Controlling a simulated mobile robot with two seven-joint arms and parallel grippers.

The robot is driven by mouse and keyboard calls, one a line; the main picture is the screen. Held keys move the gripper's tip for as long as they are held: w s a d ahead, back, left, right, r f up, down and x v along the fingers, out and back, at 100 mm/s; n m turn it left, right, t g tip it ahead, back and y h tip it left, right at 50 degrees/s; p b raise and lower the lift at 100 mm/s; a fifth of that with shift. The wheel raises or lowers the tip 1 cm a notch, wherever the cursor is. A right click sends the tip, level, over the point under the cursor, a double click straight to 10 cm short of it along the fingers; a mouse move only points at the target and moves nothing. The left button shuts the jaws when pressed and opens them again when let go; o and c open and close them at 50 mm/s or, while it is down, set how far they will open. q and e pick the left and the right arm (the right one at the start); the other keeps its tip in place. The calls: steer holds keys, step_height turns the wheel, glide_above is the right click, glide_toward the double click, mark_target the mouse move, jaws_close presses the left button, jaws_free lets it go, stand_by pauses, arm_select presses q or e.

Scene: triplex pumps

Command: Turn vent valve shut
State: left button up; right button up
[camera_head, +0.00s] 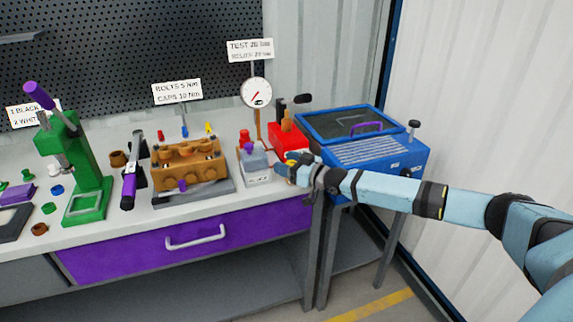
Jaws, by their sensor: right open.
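The vent valve is not clear to me. A small grey block (256,168) with a purple knob (250,147) on top stands near the bench's front right edge. Behind it is a red pump (284,131) with a black handle, beside a round white gauge (256,93) on a stem. My right gripper (284,168) is open at the right side of the grey block, close to it. The arm hides part of the red pump's base and the bench there. I cannot tell whether the gripper touches anything. My left gripper is not in view.
A blue parts washer (378,155) stands right of the bench. A brass pump body (189,162) on a grey plate, a purple-handled wrench (129,184) and a green press (88,185) stand to the left. The purple drawer (120,256) below is closed.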

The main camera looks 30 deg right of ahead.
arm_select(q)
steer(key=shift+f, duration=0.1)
arm_select(e)
steer(key=shift+w, duration=0.1)
steer(key=shift+c, duration=0.3)
